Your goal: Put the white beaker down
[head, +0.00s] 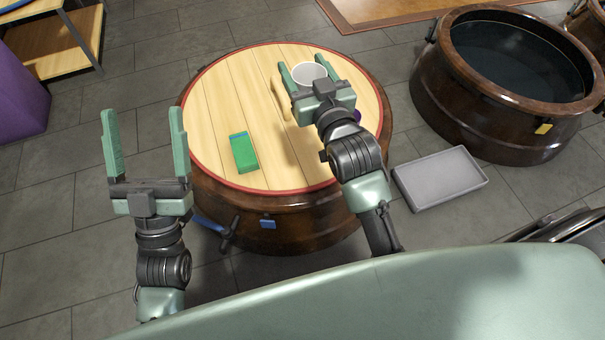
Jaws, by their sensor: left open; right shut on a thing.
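The white beaker (309,73) is between the fingers of my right gripper (306,76), over the far right part of a round wooden lid (215,105) with a red rim. My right gripper is shut on the beaker. The gripper hides the beaker's lower part, so I cannot tell whether it touches the lid. My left gripper (146,142) is open and empty, to the left of the lid.
A green block (243,154) lies on the lid. A purple thing (357,115) is partly hidden behind my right arm. A grey tray (440,178) lies on the floor. An open brown jar (480,115) with dark liquid stands at right. The lid's left part is clear.

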